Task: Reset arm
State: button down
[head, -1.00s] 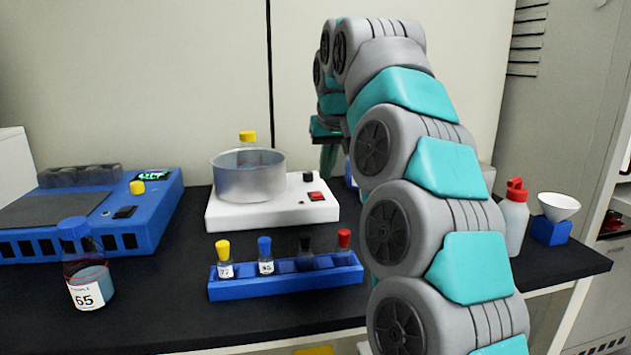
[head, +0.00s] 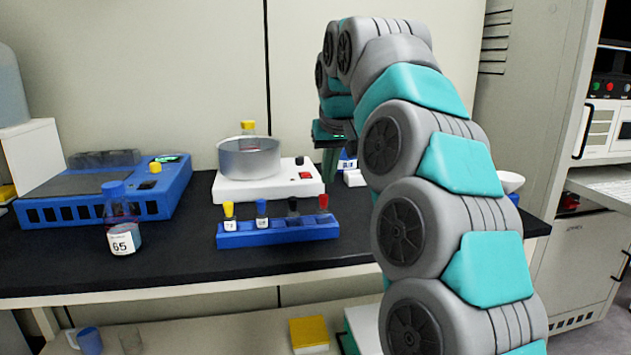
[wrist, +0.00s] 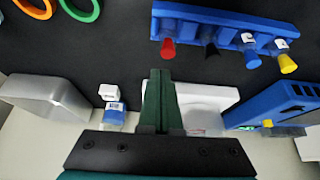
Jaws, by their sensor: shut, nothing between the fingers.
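My gripper (wrist: 162,85) is shut and empty in the wrist view, its dark green fingers pressed together above the black bench. In the head view my grey and teal arm rises on the right and bends over at the top. The gripper (head: 328,170) hangs down there, right of the hotplate and partly hidden by the arm. The white hotplate (head: 245,190) carries a clear round bath (head: 249,160) with a yellow-capped flask (head: 248,128) in it. In the wrist view the hotplate (wrist: 205,100) lies just behind the fingers.
A blue rack (head: 280,233) holds several vials with coloured caps at the bench front. Bare bench lies in front of the rack (head: 200,265).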

jog(key=s+d+f+g, duration=0.2)
jog(key=s+d+f, duration=0.2)
jog(key=s+f, duration=0.5)
jog(key=s+d+f+m+g, duration=0.1)
jog(key=s+d+f, duration=0.3)
jog(key=s+f, duration=0.6)
jog(key=s+d+f+m+g+h, duration=0.1)
jog(key=s+d+f+g, duration=0.3)
jog(key=s, duration=2.1)
notch_tip(320, 180, down, 6)
jog(key=shift+s+d+f, duration=0.15)
jog(key=shift+d, duration=0.05)
